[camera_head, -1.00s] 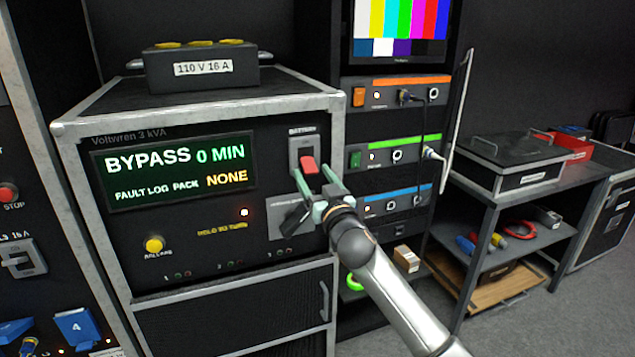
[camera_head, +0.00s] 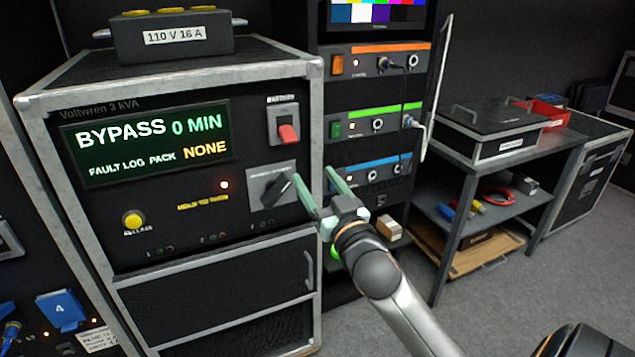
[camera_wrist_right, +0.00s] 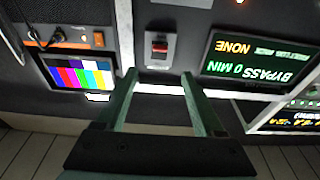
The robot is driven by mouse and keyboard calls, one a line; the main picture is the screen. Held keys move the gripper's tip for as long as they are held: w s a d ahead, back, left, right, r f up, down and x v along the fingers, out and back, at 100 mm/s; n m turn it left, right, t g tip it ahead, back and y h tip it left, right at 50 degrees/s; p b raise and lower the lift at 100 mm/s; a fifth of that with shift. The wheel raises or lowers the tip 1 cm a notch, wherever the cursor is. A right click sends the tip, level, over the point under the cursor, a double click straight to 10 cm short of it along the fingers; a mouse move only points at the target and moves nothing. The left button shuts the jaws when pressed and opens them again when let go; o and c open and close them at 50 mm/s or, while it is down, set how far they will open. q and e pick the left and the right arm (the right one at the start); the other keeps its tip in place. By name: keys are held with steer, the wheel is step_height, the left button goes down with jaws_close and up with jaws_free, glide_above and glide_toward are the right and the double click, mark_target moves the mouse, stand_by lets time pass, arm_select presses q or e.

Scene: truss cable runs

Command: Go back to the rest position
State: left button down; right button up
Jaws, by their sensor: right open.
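My right gripper (camera_head: 318,190) is open and empty, just right of the front panel of the Voltwren 3 kVA unit (camera_head: 150,75). In the right wrist view its two green fingers (camera_wrist_right: 160,90) stand apart with nothing between them. The red battery switch (camera_head: 288,133) is up and left of the gripper, clear of it; it also shows in the right wrist view (camera_wrist_right: 159,47). A black rotary knob (camera_head: 275,190) sits on a grey plate below the switch, left of the fingers. The display (camera_head: 150,143) reads BYPASS, 0 MIN, fault log, pack NONE. My left gripper is out of view.
A rack with orange, green and blue striped modules (camera_head: 375,120) stands behind the gripper. A shelf table (camera_head: 545,155) holding a black case (camera_head: 490,130) is at the right. A 110 V 16 A box (camera_head: 170,38) sits on the unit. Grey floor (camera_head: 500,300) is open at lower right.

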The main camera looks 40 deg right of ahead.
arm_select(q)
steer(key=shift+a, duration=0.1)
arm_select(e)
steer(key=shift+f, duration=0.1)
stand_by(0.3)
steer(key=s+a+f+n+g+y+p, duration=0.25)
steer(key=a+f, duration=0.25)
steer(key=f, duration=0.4)
steer(key=s+a+f+n+g+y+p, duration=0.1)
steer(key=s+a+f+g+y+p, duration=0.2)
steer(key=f, duration=0.7)
arm_select(q)
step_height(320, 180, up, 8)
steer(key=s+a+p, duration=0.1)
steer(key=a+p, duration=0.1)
steer(key=p, duration=0.2)
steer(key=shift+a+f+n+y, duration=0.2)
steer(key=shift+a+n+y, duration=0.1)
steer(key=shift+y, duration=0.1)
arm_select(e)
steer(key=s+a+f+g, duration=0.2)
steer(key=s+a+f, duration=0.3)
steer(key=s, duration=0.3)
steer(key=s+a+f+n+g+y, duration=0.1)
steer(key=s+a+f+g, duration=0.2)
steer(key=s+a+f, duration=0.3)
steer(key=shift+s+f, duration=0.25)
steer(key=shift+s, duration=0.75)
